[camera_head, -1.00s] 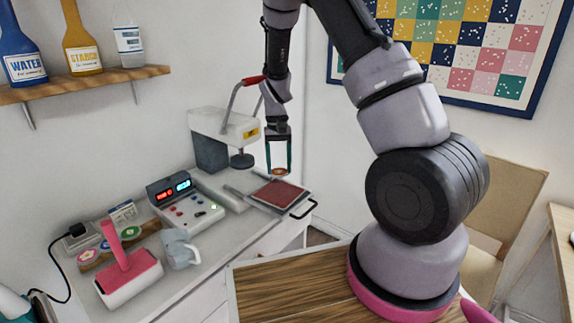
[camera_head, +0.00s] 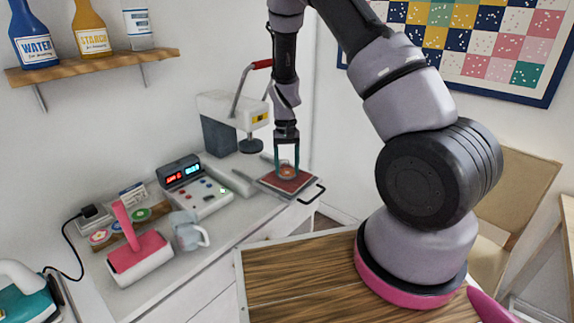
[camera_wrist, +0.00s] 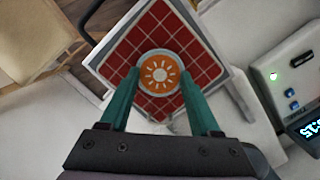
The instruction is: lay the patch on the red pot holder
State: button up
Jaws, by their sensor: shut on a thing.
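The patch is a round orange disc with a white sun design and a pale rim, seen in the wrist view (camera_wrist: 160,73) and small in the head view (camera_head: 288,173). My gripper (camera_head: 287,172) points down with its teal fingers shut on the patch's two sides; the fingers also show in the wrist view (camera_wrist: 160,82). The red pot holder (camera_wrist: 186,42), square with a pale grid, lies directly under the patch; it also shows in the head view (camera_head: 301,183). Whether the patch touches the pot holder cannot be told.
The pot holder lies on a metal plate with a black handle (camera_head: 313,194), beside a press (camera_head: 230,107) with a red-tipped lever. A control box (camera_head: 197,190), a mug (camera_head: 187,232) and a pink-handled tool (camera_head: 139,258) stand to the left on the white counter.

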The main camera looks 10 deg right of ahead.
jog(key=o, duration=1.4)
jog(key=shift+c, duration=0.2)
